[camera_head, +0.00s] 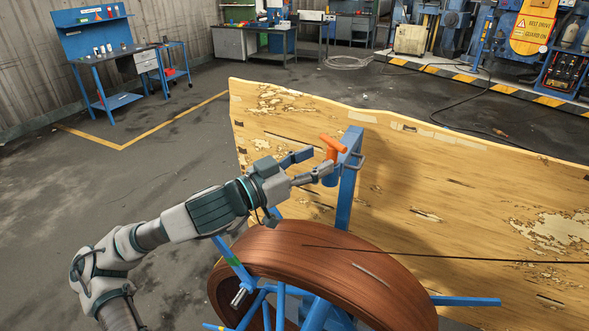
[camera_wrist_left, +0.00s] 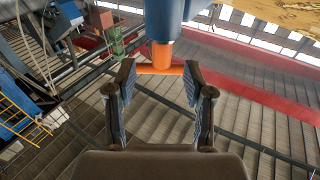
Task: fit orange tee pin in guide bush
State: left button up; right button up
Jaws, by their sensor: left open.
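The orange tee pin (camera_head: 333,147) stands at the top of the blue guide bush (camera_head: 329,180), its crossbar uppermost. In the left wrist view the pin's crossbar (camera_wrist_left: 148,69) shows between the fingertips, and its stem runs into the end of the bush (camera_wrist_left: 164,20). How deep the stem sits is hidden. My left gripper (camera_head: 311,163) is open beside the pin, its fingers spread. In the wrist view a clear gap shows between my left fingers (camera_wrist_left: 163,76), with the crossbar just beyond them. I cannot tell whether either finger touches it. My right gripper is out of view.
A blue post (camera_head: 347,190) stands close to the right of the bush. A large brown coil (camera_head: 320,262) on a blue frame lies below my left arm. A worn wooden panel (camera_head: 450,190) stands behind. Open floor (camera_head: 170,175) lies to the left.

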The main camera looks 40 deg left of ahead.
pick_arm(q)
jog(key=shift+v, duration=2.2)
jog(key=shift+a, duration=0.1)
